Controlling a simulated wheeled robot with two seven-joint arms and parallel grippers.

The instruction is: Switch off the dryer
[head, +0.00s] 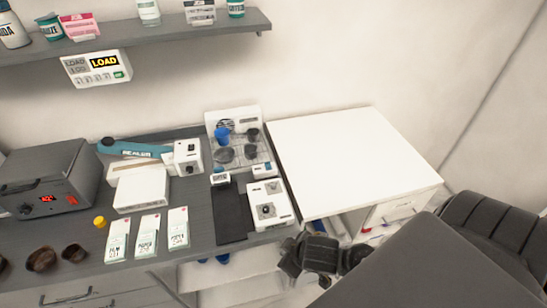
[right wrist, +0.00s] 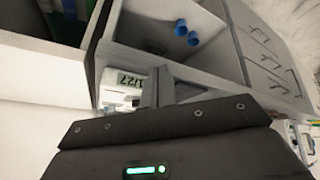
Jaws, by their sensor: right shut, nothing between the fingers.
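No label in the head view reads as dryer. A white unit with a round fan grille (head: 225,124) stands at the back of the grey counter, with a rack of blue and dark cups before it. A white box with a dark knob (head: 267,203) sits in front of it, and a smaller white box with a knob (head: 187,156) is to its left. Which of these is the dryer I cannot tell. My right gripper (head: 290,262) is low, in front of the counter edge, apart from these units. Its fingers (right wrist: 160,88) are shut and empty. My left gripper is not in view.
A grey box with a red display (head: 45,180), a blue sealer (head: 135,149) and several white packets (head: 147,236) stand on the counter. A white table (head: 350,155) is at right. In the right wrist view, an open compartment (right wrist: 200,62) holds blue items.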

